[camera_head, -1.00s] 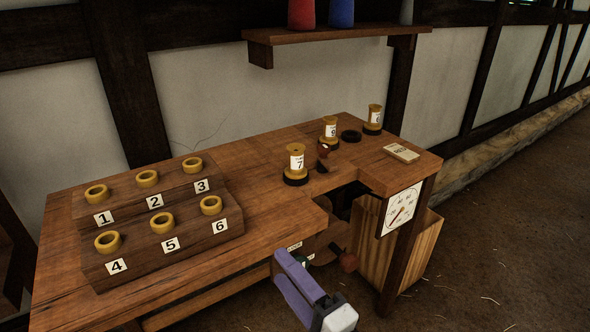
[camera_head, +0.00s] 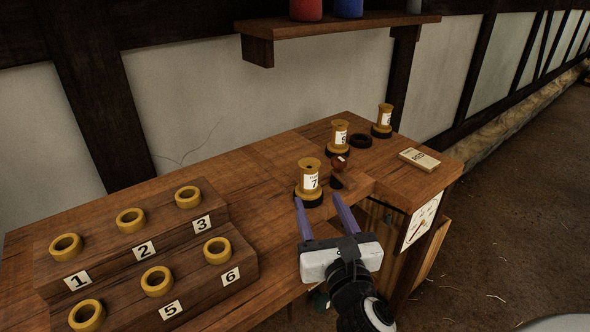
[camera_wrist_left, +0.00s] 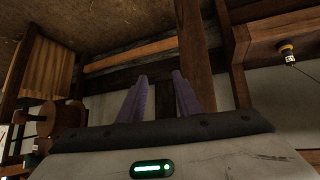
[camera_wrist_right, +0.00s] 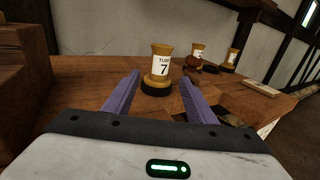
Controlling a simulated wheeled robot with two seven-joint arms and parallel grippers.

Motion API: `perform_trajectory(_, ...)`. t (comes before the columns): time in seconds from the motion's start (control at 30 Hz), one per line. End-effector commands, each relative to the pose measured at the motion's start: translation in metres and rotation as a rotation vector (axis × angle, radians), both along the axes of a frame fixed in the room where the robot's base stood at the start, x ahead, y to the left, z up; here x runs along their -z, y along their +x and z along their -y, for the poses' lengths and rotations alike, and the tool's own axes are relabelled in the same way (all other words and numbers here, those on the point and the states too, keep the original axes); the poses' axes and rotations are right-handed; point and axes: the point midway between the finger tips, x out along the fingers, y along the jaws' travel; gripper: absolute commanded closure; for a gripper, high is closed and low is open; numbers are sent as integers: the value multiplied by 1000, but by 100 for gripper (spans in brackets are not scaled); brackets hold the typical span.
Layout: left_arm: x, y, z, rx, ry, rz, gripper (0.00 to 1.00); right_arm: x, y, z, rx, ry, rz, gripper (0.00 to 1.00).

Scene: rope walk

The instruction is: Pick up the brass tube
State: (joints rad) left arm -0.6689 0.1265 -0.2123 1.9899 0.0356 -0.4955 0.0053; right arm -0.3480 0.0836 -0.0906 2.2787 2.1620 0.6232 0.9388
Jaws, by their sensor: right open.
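Three yellow brass-coloured tubes with flared ends stand upright on the bench. The nearest, labelled 7 (camera_head: 309,180), sits in a black ring. Behind it stand one that seems to read 9 (camera_head: 339,136) and another (camera_head: 383,121) whose label is too small to read surely. My right gripper (camera_head: 318,202) is open and empty, just in front of tube 7. In the right wrist view, tube 7 (camera_wrist_right: 160,66) appears between the open fingers (camera_wrist_right: 158,82), beyond their tips. My left gripper (camera_wrist_left: 160,78) is open and empty in its wrist view, low near the bench's underside; the head view does not show it.
A stepped wooden rack (camera_head: 110,258) with numbered yellow rings fills the bench's left. A dark red-knobbed piece (camera_head: 338,168) stands close right of tube 7.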

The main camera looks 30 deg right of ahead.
Motion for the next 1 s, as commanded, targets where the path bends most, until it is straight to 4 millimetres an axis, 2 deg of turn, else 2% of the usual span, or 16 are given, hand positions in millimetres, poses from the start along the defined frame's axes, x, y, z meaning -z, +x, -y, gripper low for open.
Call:
perform_trajectory(0.2, 4, -12, -1, -2, 0, -26, 69, -2, 31, 13, 1, -4, 2, 49)
perform_trajectory(0.3, 7, -15, -1, -2, 1, -34, 69, -1, 40, 17, 0, -4, 1, 49)
perform_trajectory(0.47, 6, -16, -1, -2, 0, -33, 69, -2, 52, 21, 1, -5, 1, 49)
perform_trajectory(0.7, 5, -14, -1, -3, 0, -30, 69, -2, 85, 32, 0, -6, 1, 49)
perform_trajectory(1.0, 2, -7, -2, -4, 1, -18, 69, -1, 92, 35, 0, -4, -1, 49)
